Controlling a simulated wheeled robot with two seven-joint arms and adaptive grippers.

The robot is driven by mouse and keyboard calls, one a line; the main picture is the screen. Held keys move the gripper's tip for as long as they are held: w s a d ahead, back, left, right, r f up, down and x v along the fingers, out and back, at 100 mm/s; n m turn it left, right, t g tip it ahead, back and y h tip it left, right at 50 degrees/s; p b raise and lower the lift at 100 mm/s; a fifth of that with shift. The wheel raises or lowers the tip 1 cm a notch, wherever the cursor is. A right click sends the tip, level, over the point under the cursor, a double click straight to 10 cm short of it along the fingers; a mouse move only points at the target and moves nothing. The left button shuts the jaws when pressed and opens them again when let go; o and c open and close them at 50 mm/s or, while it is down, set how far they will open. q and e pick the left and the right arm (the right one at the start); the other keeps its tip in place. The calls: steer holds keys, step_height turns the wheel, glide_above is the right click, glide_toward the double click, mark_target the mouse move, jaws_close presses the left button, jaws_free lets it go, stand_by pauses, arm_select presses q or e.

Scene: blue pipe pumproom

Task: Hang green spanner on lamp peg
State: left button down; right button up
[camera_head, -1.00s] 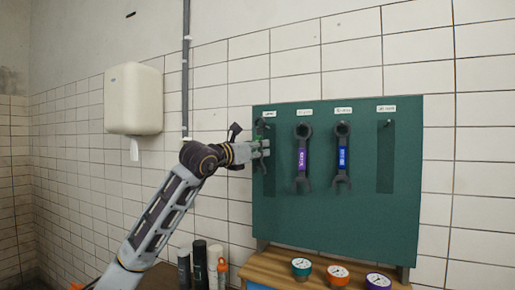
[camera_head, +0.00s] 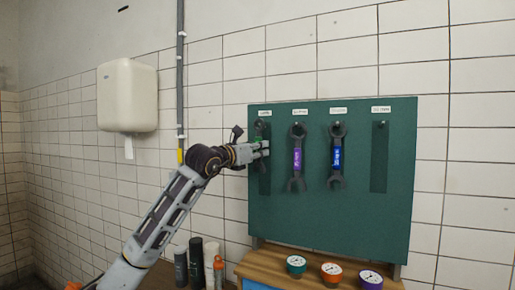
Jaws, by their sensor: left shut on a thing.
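My left gripper (camera_head: 262,149) is shut on the green spanner (camera_head: 258,139) in front of the leftmost spot of the green tool board (camera_head: 330,220). The spanner's dark head shows just above my fingers, close to the first peg position. My fingers hide much of its handle. I cannot tell whether its ring is around the peg. A purple-banded spanner (camera_head: 297,160) and a blue-banded spanner (camera_head: 337,157) hang upright to the right. The rightmost peg (camera_head: 382,124) is empty, over a dark outline. My right gripper is not in view.
Below the board, a wooden bench top (camera_head: 263,262) bears a green gauge (camera_head: 296,265), an orange gauge (camera_head: 332,271) and a purple gauge (camera_head: 370,279). Several bottles (camera_head: 196,262) stand at its left. A white dispenser (camera_head: 127,97) hangs on the tiled wall.

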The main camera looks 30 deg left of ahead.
arm_select(q)
steer(key=shift+w+f+p, duration=0.25)
steer(key=shift+w+p, duration=0.1)
steer(key=shift+w, duration=0.75)
steer(key=shift+w+f, duration=0.15)
steer(key=shift+f, duration=0.25)
steer(key=c, duration=1.3)
jaws_free()
steer(key=shift+o, duration=0.3)
steer(key=shift+w, duration=0.2)
steer(key=shift+f, duration=0.1)
steer(key=r+v, duration=0.1)
steer(key=v, duration=1.1)
steer(key=shift+f, duration=0.25)
